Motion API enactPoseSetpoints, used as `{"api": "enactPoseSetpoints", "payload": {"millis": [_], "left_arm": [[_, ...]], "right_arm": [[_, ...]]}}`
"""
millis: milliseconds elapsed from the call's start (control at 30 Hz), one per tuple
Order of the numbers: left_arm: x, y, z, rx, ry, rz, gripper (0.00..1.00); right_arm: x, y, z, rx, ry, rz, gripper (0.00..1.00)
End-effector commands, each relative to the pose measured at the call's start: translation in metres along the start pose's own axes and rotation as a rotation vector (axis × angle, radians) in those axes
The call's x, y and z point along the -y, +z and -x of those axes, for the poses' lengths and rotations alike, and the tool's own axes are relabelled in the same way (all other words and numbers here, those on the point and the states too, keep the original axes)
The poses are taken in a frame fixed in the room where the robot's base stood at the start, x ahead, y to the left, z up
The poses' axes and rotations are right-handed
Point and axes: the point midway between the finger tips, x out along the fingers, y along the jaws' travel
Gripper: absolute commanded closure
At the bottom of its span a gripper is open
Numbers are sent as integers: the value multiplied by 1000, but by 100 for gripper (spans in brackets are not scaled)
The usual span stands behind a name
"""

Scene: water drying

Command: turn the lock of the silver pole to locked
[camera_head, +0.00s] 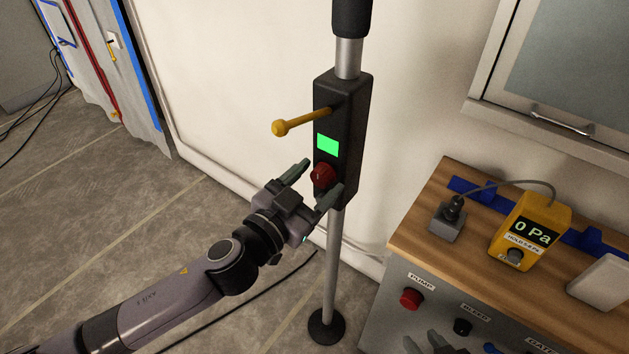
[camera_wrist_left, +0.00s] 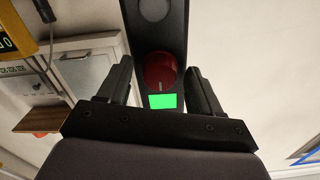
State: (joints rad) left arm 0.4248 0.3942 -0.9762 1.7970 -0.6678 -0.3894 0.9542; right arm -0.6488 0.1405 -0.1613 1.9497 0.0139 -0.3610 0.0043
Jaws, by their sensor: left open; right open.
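The silver pole (camera_head: 331,265) stands upright on a round black foot. A black box (camera_head: 345,120) is mounted on it, with a yellow lever sticking out, a lit green panel (camera_head: 328,145) and a red knob (camera_head: 322,174). My left gripper (camera_head: 318,180) is open at the knob. In the left wrist view, the red knob (camera_wrist_left: 160,70) shows between the two spread fingers, with gaps on both sides and a pale mark on its face. My right gripper (camera_head: 427,343) is partly visible at the bottom edge, open, its fingers apart near the cabinet front.
A wooden-topped cabinet (camera_head: 425,232) stands to the right, bearing a yellow gauge (camera_head: 530,228) reading 0 Pa. Its front has a red pump button (camera_head: 411,298) and other controls. A pale wall rises close behind the pole. Floor on the left is mostly clear, with dark cables.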

Motion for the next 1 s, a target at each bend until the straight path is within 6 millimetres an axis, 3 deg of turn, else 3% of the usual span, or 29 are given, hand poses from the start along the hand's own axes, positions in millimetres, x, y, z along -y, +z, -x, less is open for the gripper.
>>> {"api": "enactPoseSetpoints", "payload": {"millis": [100, 267, 667, 1000], "left_arm": [[0, 0, 0, 0, 0, 0, 39], [0, 0, 0, 0, 0, 0, 91], [0, 0, 0, 0, 0, -54, 91], [0, -1, 0, 1, 0, -297, 91]], "right_arm": [[0, -1, 0, -1, 1, 0, 57], [0, -2, 0, -4, 1, 0, 57], [-1, -5, 2, -7, 1, 1, 57], [-1, -10, 8, -5, 2, 3, 57]]}}
